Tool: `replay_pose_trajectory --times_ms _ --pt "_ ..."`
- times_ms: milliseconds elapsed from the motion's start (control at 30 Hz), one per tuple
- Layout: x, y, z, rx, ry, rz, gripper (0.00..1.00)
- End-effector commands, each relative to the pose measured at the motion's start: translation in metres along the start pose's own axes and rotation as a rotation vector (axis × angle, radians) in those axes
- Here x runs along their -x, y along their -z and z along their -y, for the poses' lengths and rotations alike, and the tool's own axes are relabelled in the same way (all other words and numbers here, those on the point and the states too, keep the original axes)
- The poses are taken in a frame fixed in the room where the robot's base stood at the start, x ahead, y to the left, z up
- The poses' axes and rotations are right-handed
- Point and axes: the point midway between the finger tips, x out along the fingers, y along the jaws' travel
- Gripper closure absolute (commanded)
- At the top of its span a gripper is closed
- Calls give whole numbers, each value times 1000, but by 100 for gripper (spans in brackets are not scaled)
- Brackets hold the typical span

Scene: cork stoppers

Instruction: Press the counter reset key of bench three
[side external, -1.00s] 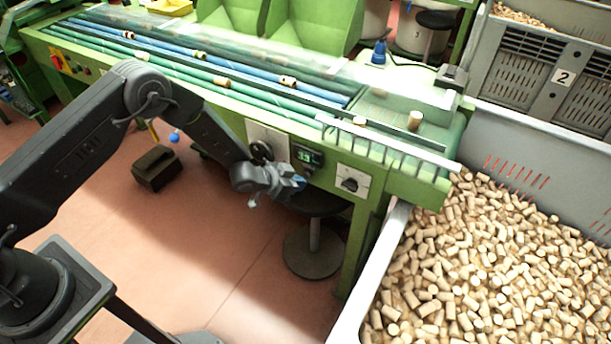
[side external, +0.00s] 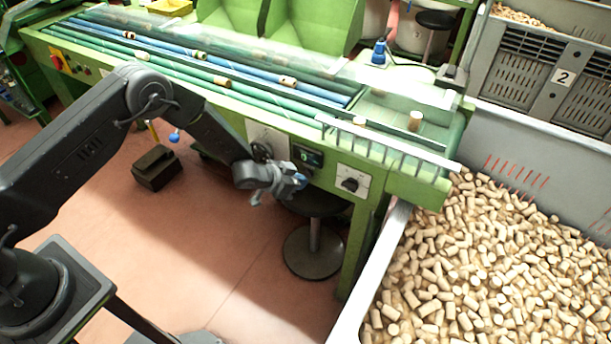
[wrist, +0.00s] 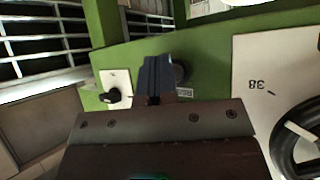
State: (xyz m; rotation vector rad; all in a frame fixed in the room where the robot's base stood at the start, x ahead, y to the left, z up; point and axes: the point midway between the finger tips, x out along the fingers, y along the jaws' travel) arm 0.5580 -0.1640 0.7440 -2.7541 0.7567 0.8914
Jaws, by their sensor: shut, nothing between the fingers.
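My gripper (side external: 298,186) is shut and empty, in front of the green bench front (side external: 225,112), just below the small dark counter box (side external: 308,157). The counter's green display shows what looks like a single 0. In the wrist view my closed fingers (wrist: 156,78) point at the green panel. A dark round key (wrist: 179,73) shows partly behind and right of the fingertips, above a small upside-down label (wrist: 184,92) that seems to read RESET. I cannot tell whether the fingertips touch the key. My gripper body hides most of the counter in the wrist view.
A black rotary knob on a white plate (side external: 350,184) is right of the counter. A handwheel (wrist: 298,140) on a white plate marked 38 is on its other side. A large bin of corks (side external: 470,270) stands at the right. A stool (side external: 314,250) is under the bench.

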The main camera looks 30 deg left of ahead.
Motion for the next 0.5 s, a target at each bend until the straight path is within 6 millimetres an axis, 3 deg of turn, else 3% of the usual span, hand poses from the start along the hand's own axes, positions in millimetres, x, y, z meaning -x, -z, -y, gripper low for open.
replay_pose_trajectory --times_ms 500 --pt "10 -6 -7 1 0 0 100"
